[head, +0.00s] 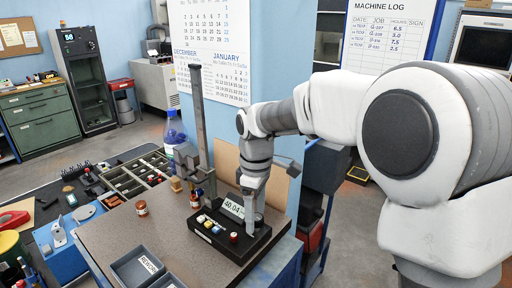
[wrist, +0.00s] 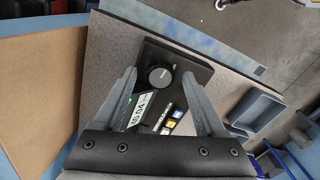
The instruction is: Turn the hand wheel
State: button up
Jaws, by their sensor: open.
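The hand wheel (wrist: 160,76) is a dark round knob at one end of a black instrument box (wrist: 190,68) with a lit display. In the head view the box (head: 213,242) lies on the bench top, its display reading about 40.04, with several coloured buttons. My gripper (wrist: 159,74) is open and points down over the box. In the wrist view the wheel sits between the two fingertips, apart from both in the picture. In the head view my gripper (head: 251,222) is at the right end of the box and hides most of the wheel; I cannot tell contact.
A grey column stand (head: 199,110) rises behind the box. Grey bins (head: 138,268) are at the front edge of the bench. A divided tray (head: 128,180) and a blue-capped bottle (head: 173,130) are farther back.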

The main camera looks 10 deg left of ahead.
aim_at(256, 216)
notch_tip(256, 216, up, 17)
jog(key=p, duration=0.1)
jog(key=shift+w+r, duration=0.15)
jog(key=shift+r, duration=0.05)
dwell(0.4)
jog(key=s+d+f+m+t, duration=0.3)
jog(key=s+d+m, duration=0.4)
jog(key=s+d, duration=0.3)
jog(key=s+d+f+m+t, duration=0.2)
jog(key=s+d+f+m, duration=0.3)
jog(key=s+d+m, duration=0.3)
jog(key=s+d, duration=0.2)
jog(key=d, duration=0.1)
jog(key=shift+s+d+t, duration=0.2)
jog(key=shift+d+t, duration=0.15)
jog(key=shift+t, duration=0.05)
jog(key=shift+r, duration=0.1)
dwell(1.2)
